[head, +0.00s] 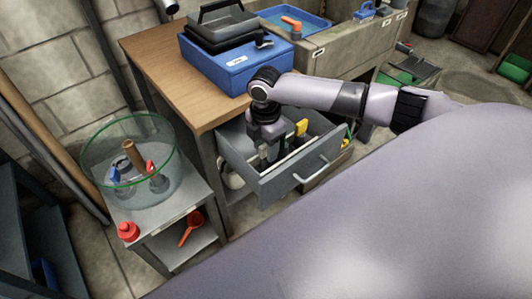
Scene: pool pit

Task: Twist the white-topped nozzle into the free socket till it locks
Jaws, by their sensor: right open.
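My right gripper (274,150) points down into the open grey drawer (290,187) under the wooden workbench (160,70). Its jaws are open, and the fingertips are partly hidden by the drawer's contents and front. A yellow-topped item (301,128) stands in the drawer just right of the gripper. I cannot pick out the white-topped nozzle for sure. A clear green-rimmed tub (88,178) at the left holds a brown upright post (134,156), with blue and red parts around it. I cannot tell which part there, if any, is a free socket. My left gripper is out of view.
A blue case (228,66) with a black-handled tray sits on the bench. The drawer juts out over the floor.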

